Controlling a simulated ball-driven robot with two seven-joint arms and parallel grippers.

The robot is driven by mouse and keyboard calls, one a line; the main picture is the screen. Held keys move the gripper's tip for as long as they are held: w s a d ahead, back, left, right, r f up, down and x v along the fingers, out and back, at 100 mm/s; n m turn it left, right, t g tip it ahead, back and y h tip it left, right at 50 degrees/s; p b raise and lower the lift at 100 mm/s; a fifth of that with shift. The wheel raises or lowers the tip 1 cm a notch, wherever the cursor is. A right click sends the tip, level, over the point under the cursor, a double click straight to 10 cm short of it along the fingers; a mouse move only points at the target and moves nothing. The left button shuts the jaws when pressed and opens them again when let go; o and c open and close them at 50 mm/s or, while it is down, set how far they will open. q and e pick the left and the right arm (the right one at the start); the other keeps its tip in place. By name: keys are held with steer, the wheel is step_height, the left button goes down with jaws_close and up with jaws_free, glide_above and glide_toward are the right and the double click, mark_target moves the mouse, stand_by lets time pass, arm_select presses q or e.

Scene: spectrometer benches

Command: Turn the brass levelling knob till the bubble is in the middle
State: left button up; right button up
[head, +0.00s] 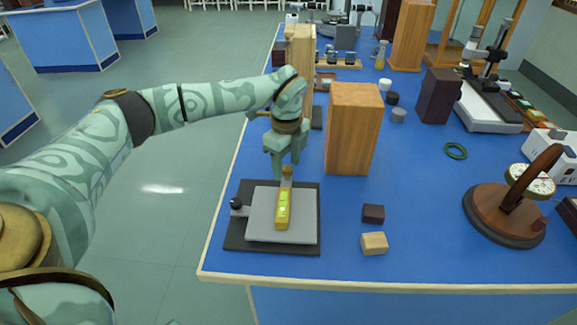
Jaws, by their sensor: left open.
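The levelling stand has a dark base (235,240) and a light grey plate (262,225) near the table's front left. A yellow spirit level (282,210) lies on the plate, pointing away from me. Its vial shows pale green, but the bubble is too small to place surely. The brass knob (287,172) stands at the plate's far edge. A black knob (236,204) is at the plate's left. My left gripper (285,170) points down, open, with its fingertips at the brass knob; I cannot tell whether they touch it. My right gripper is not in view.
A tall wooden block (352,130) stands close right of my left gripper. A dark small block (373,214) and a light wooden one (374,243) lie right of the stand. A round wooden instrument (490,215) is further right. The blue table (420,260) is clear between.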

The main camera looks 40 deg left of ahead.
arm_select(q)
steer(key=shift+f, duration=0.2)
steer(key=shift+c, duration=0.2)
steer(key=c, duration=0.9)
